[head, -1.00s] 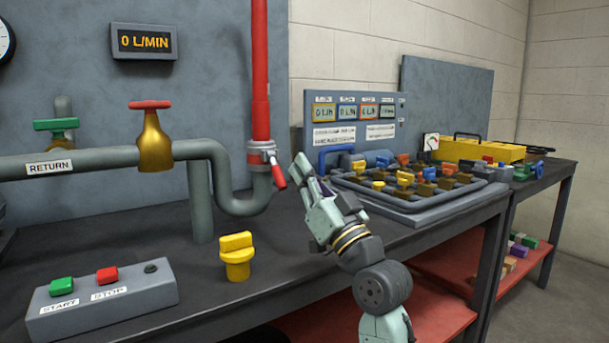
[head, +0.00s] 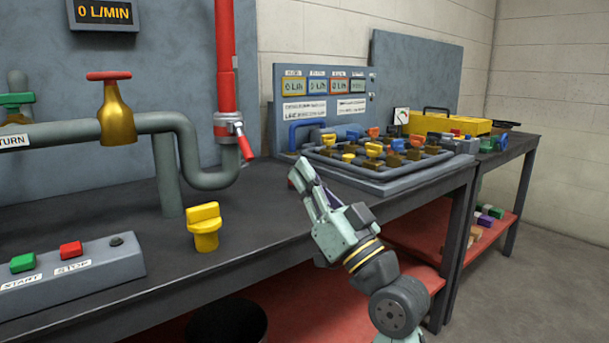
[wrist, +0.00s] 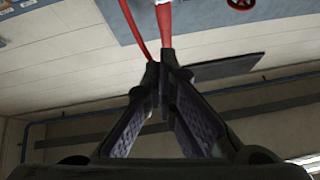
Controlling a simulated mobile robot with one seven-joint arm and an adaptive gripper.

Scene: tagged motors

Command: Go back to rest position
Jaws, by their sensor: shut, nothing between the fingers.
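My gripper (head: 300,178) is in front of the bench, near its front edge, pointing up and to the left. Its fingers are closed together with nothing between them. In the wrist view the two dark fingertips (wrist: 160,72) meet, with the wall and a red pipe beyond them. My arm comes up from the lower right of the head view, clear of the bench front.
The workbench (head: 240,225) holds a yellow valve handle (head: 204,227), a start/stop box (head: 75,275) and a pipe with a red-handled valve (head: 116,110). A manifold board (head: 385,150) with several small valves lies right of my gripper. Open floor (head: 510,280) is at the right.

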